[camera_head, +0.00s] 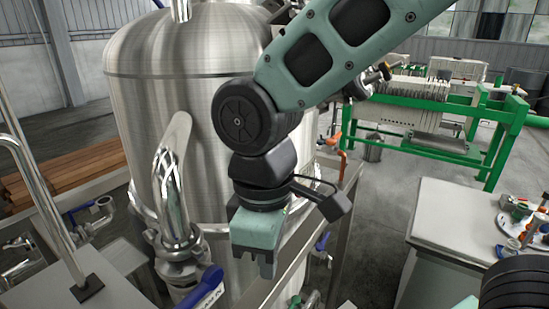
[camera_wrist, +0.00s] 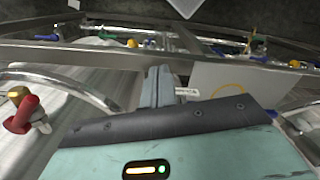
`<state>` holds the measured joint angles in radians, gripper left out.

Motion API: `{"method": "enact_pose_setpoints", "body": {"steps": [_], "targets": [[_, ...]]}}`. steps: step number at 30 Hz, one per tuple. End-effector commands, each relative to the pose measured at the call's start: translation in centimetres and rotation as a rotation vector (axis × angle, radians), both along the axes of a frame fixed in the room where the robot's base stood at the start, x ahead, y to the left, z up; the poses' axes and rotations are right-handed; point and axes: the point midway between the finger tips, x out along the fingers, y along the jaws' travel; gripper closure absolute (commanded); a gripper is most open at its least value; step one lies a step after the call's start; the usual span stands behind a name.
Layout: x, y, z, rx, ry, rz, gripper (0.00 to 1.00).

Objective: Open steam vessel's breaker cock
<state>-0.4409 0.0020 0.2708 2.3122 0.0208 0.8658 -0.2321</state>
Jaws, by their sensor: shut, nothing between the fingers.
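A large brushed-steel vessel (camera_head: 150,100) with a domed top fills the middle of the head view, partly behind my arm. I cannot tell from a label whether it is the steam vessel. My gripper (camera_head: 267,272) points down in front of its right side, with its fingers shut and empty. The shut fingers also show in the wrist view (camera_wrist: 159,85). A small valve with a red handle (camera_wrist: 22,115) and a brass part is at the left of the wrist view, apart from the fingers. I cannot tell which valve is the breaker cock.
A blue-handled valve (camera_head: 203,288) sits below the curved steel pipe (camera_head: 173,180) at the vessel's front. A steel frame rail (camera_head: 290,260) runs close to my gripper. A white-topped bench (camera_head: 470,225) stands at right, with green-framed equipment (camera_head: 420,115) behind. Grey floor lies between.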

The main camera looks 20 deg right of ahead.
Motion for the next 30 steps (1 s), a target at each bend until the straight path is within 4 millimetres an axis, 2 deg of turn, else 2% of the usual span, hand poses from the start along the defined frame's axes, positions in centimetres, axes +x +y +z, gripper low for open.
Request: {"method": "enact_pose_setpoints", "body": {"steps": [1, 10, 18, 21, 26, 30], "targets": [[0.9, 0.2, 1.2, -0.007, 0.003, 0.027, 1.0], [6.2, 0.3, 6.1, -0.084, 0.025, 0.209, 1.0], [12.2, -0.6, 11.8, -0.196, 0.059, 0.389, 1.0], [13.8, -1.0, 13.3, -0.234, 0.075, 0.437, 1.0], [14.5, -1.5, 13.6, -0.256, 0.087, 0.463, 1.0], [14.4, -2.0, 12.1, -0.258, 0.089, 0.462, 1.0]]}}
